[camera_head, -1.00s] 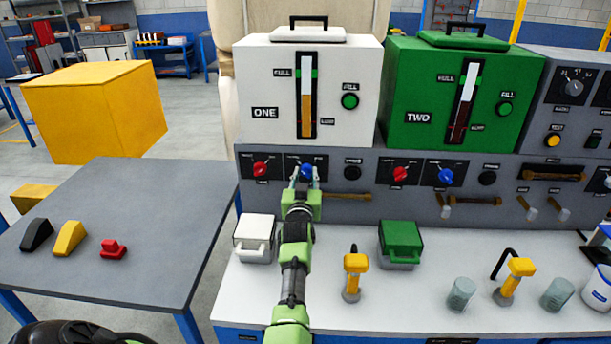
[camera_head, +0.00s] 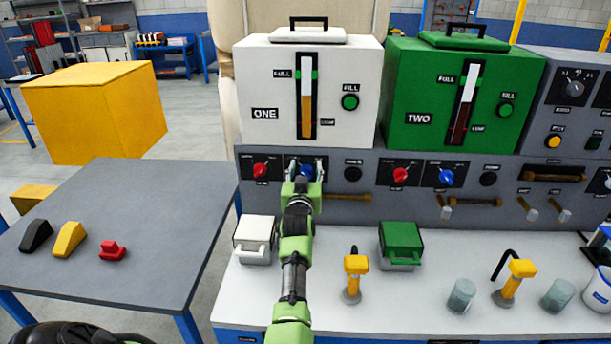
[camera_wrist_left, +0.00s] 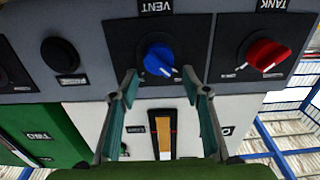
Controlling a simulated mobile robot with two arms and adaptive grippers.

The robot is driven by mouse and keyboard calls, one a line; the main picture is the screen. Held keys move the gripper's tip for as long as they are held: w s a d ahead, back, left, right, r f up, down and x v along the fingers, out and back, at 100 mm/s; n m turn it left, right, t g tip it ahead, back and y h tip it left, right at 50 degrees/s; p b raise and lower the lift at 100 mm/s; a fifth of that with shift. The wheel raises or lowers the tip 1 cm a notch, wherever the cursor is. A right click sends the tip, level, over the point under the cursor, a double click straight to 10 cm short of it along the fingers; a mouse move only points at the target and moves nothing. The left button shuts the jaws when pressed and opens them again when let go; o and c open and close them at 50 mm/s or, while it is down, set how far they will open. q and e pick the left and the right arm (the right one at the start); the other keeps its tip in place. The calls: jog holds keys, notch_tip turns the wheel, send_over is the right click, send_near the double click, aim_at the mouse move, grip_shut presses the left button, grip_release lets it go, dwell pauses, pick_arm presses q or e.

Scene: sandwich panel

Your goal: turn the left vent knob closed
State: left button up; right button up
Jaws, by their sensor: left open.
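The blue left vent knob (camera_head: 307,172) is on the grey panel under the white ONE tank. In the wrist view, which is upside down, the blue knob (camera_wrist_left: 159,60) sits on a black plate labelled VENT. Its white mark points to the lower right of that picture. My left gripper (camera_head: 306,168) is in front of the knob and partly hides it in the head view. In the wrist view the left gripper's fingers (camera_wrist_left: 161,84) are spread apart, one on each side just below the knob, with clear space between them. I cannot tell whether they touch it. My right gripper is not in view.
A red TANK knob (camera_head: 261,169) is left of the blue one, and a black knob (camera_head: 353,173) is to its right. A brass handle (camera_head: 348,197) is below right. A white lidded box (camera_head: 254,238) and a yellow tap (camera_head: 355,272) stand on the counter.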

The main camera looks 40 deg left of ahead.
aim_at(306, 139)
pick_arm(q)
notch_tip(306, 139, up, 8)
jog(key=shift+f, duration=0.15)
dwell(0.5)
